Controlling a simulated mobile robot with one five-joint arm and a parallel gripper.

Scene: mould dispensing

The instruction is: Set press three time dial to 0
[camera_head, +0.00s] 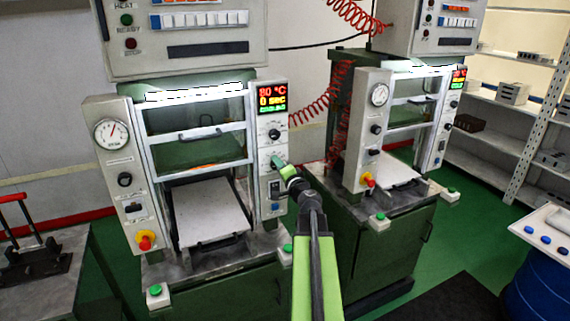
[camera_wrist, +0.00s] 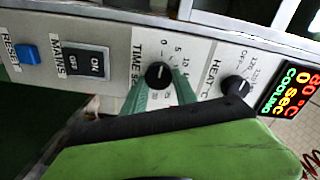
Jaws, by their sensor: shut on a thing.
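The press (camera_head: 200,170) in front of me has a right-hand control column with a display (camera_head: 272,98) reading 80 °C, 0 sec and a green line. In the wrist view the display (camera_wrist: 288,92) reads COOLING. The black time dial (camera_wrist: 158,75) sits on the panel under a scale with 0, 5 and 10 legible, its pointer near the 0 end. My gripper (camera_wrist: 153,93) is shut on this dial, its green fingers covering the dial's lower part. In the head view my gripper (camera_head: 277,161) reaches the column and hides the dial.
The heat dial (camera_wrist: 235,87) is beside the time dial. The mains switch (camera_wrist: 85,63) and blue reset button (camera_wrist: 27,54) are on the other side. A second press (camera_head: 385,150) stands to the right. Green buttons (camera_head: 155,290) sit on the front ledge.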

